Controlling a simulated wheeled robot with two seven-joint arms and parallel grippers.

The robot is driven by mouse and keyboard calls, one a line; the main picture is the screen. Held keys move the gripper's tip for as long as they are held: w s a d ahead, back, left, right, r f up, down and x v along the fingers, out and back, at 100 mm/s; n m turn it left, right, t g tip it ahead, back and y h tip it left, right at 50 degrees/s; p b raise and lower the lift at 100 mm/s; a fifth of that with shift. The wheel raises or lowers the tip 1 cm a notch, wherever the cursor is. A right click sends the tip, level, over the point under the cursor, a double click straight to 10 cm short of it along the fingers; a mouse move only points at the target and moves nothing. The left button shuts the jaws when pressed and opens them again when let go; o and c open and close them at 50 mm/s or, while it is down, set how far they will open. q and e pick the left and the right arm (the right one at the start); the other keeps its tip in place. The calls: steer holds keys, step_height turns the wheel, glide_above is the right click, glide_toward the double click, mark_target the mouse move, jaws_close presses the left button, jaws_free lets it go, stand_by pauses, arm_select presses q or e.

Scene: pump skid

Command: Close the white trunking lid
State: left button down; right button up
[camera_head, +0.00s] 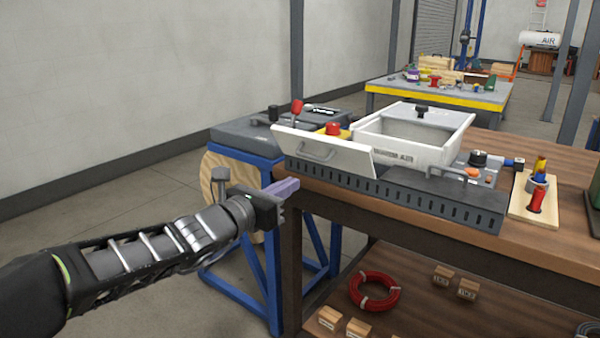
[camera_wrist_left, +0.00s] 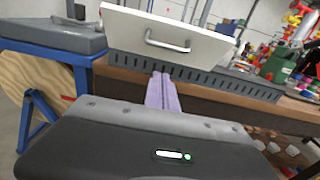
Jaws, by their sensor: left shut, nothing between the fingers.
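The white trunking lid (camera_head: 322,150) is a flat white panel with a metal bar handle (camera_head: 316,152). It stands up at a tilt, open, along the left part of the dark slotted trunking (camera_head: 400,192) at the bench's front edge. In the left wrist view the lid (camera_wrist_left: 130,28) and its handle (camera_wrist_left: 167,44) fill the upper middle. My left gripper (camera_head: 288,186) is shut and empty, its purple fingers in front of the bench edge, below and left of the handle and apart from the lid. The fingers also show in the left wrist view (camera_wrist_left: 162,92). My right gripper is not in view.
A white open box (camera_head: 415,135) stands behind the lid. A red-knobbed lever (camera_head: 297,112) and a red button (camera_head: 333,128) rise behind the lid. A blue-framed stand (camera_head: 245,150) is left of the wooden bench (camera_head: 560,240). Open floor lies to the left.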

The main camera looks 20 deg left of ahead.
mark_target(317, 158)
arm_select(q)
steer(key=shift+w+d+r+p, duration=0.1)
steer(key=shift+w+d+r, duration=0.15)
steer(key=shift+w+r, duration=0.35)
steer(key=shift+w+d+r+p, duration=0.15)
steer(key=shift+w+d+r, duration=0.2)
steer(key=shift+w, duration=0.5)
steer(key=shift+w+d+r+p, duration=0.1)
steer(key=shift+w+d+r, duration=0.1)
steer(key=shift+w+r, duration=0.4)
steer(key=shift+w+f, duration=0.1)
steer(key=shift+f, duration=0.05)
